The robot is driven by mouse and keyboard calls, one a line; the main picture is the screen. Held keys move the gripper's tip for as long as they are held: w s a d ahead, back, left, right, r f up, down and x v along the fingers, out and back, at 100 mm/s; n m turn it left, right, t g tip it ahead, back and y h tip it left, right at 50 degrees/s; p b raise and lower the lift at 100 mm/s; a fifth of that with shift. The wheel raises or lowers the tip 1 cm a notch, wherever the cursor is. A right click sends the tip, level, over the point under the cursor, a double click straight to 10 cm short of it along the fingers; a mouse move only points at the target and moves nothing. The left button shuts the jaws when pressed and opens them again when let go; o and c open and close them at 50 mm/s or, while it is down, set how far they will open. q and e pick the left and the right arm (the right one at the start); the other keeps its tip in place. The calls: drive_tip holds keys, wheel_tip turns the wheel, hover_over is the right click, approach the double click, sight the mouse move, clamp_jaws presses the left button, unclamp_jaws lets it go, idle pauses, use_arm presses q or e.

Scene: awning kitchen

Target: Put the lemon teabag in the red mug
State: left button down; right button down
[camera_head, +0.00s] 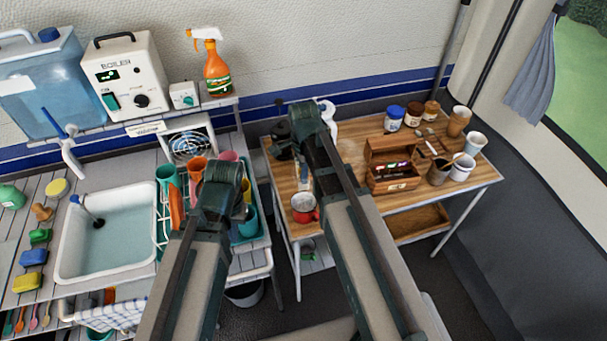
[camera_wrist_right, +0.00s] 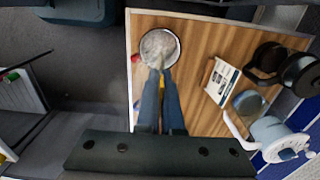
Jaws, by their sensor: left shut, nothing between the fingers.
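The red mug (camera_head: 304,216) stands on the left front part of the wooden table, its pale inside showing. It also shows from above in the right wrist view (camera_wrist_right: 170,35), with a bit of its red handle at its left. My right gripper (camera_wrist_right: 161,74) points down at the mug's near rim, its fingers close together. A small yellow and whitish piece, seemingly the lemon teabag (camera_wrist_right: 161,90), shows between the fingers; most of it is hidden. Whether it touches the mug is unclear. My left gripper (camera_head: 222,176) is shut and empty in front of the dish rack.
An open wooden box (camera_head: 393,186) with small coloured packets stands mid-table (camera_head: 340,150). Jars (camera_head: 413,114) and several cups (camera_head: 462,167) are at the right. The sink (camera_head: 108,232) is far left.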

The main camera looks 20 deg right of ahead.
sight(304, 191)
drive_tip(key=shift+f+b, duration=5.1)
drive_tip(key=shift+f, duration=0.25)
drive_tip(key=c, duration=1)
unclamp_jaws()
drive_tip(key=shift+r, duration=0.1)
wheel_tip(304, 191, up, 14)
drive_tip(key=p, duration=1.4)
drive_tip(key=shift+f, duration=0.2)
